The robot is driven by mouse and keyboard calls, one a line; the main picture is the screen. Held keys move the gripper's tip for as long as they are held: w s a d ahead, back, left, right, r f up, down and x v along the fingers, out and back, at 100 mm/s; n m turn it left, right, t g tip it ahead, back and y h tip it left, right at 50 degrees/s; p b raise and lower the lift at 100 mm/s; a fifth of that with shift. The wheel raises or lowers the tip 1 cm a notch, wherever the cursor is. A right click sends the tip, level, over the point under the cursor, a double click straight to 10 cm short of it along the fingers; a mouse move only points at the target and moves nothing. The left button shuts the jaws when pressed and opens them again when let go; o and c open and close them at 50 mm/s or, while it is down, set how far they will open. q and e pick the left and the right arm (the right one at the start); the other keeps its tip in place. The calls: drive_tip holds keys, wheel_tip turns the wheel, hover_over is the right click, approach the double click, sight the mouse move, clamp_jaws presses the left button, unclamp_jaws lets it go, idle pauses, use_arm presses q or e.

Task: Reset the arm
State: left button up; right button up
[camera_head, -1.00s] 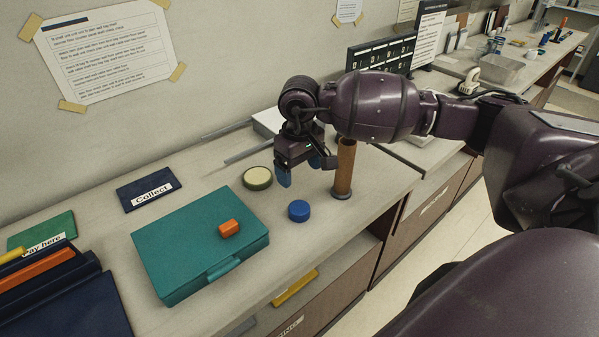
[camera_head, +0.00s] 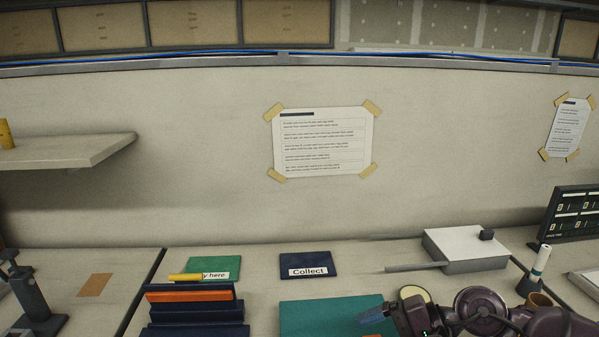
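My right arm shows at the bottom right, with its gripper (camera_head: 378,314) pointing left over the right part of the teal case (camera_head: 318,315). A blue fingertip shows; whether the fingers are apart cannot be told from this angle. My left gripper is not in view. The lower part of the case is cut off by the frame edge.
A grey box (camera_head: 466,250) and a white-and-dark upright item (camera_head: 536,270) stand to the right. Blue Collect sign (camera_head: 308,264), green sign (camera_head: 222,266) and dark stacked trays (camera_head: 195,312) lie left. A shelf (camera_head: 65,150) juts out.

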wheel_tip(320, 180, up, 7)
drive_tip(key=a+m+t+y, duration=0.1)
drive_tip(key=m+t+y, duration=0.4)
drive_tip(key=m+t, duration=0.95)
drive_tip(key=d+f+m+t+h, duration=0.2)
drive_tip(key=d+m+h, duration=0.4)
drive_tip(key=m, duration=0.8)
drive_tip(key=d+f+m+t+h, duration=0.2)
drive_tip(key=d+f+m+h, duration=0.15)
drive_tip(key=m+h, duration=0.8)
drive_tip(key=s+d+f+m+g+h, duration=0.2)
drive_tip(key=s+d+f+m+g, duration=0.6)
drive_tip(key=m, duration=0.8)
drive_tip(key=s+a+f+m+g+y, duration=0.1)
drive_tip(key=s+f+m+g, duration=0.3)
drive_tip(key=s, duration=0.3)
drive_tip(key=s+a+f+m+g, duration=0.1)
drive_tip(key=s+f+m+g, duration=0.35)
drive_tip(key=s, duration=0.35)
drive_tip(key=w+f+t+y, duration=0.1)
drive_tip(key=w+f+t, duration=0.6)
drive_tip(key=f, duration=0.3)
drive_tip(key=shift+w+f+t, duration=0.15)
drive_tip(key=shift+w+t, duration=0.15)
drive_tip(key=shift+t, duration=0.4)
